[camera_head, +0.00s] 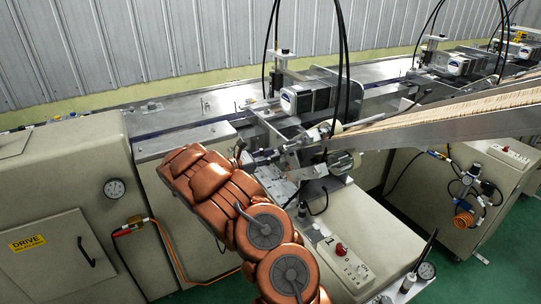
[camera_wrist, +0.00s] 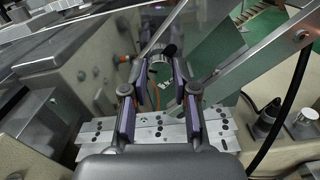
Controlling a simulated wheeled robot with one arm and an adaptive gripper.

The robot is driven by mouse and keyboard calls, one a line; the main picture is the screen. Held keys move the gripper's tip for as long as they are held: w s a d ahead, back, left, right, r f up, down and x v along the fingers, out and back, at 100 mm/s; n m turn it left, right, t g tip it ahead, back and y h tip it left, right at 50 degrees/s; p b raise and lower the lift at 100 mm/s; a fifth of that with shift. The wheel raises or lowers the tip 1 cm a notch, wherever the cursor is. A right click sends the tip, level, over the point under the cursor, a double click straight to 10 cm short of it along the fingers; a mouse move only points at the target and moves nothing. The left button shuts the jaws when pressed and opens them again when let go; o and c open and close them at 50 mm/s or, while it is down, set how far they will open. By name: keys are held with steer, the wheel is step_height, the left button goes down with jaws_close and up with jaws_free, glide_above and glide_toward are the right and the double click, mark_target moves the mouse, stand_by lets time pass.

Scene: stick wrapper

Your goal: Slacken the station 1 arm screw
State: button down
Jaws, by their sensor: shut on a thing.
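In the wrist view my gripper (camera_wrist: 160,82) has its two purple-padded fingers closed in around a small grey and dark knob (camera_wrist: 160,66), which appears to be the arm screw. The knob sits between the fingertips, below a slanted metal arm plate. In the head view my gripper (camera_head: 270,156) reaches in from the lower left to the metal bracketwork of station 1 (camera_head: 300,100). The screw itself cannot be made out there, as the fingers and brackets cover it.
A long slanted chute (camera_head: 450,112) full of sticks runs to the right. Black cables hang over station 1. A grey cabinet (camera_head: 60,220) stands left. More stations stand behind at right.

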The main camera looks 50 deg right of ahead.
steer(key=shift+f, duration=0.1)
steer(key=c, duration=0.9)
jaws_free()
steer(key=v, duration=1.2)
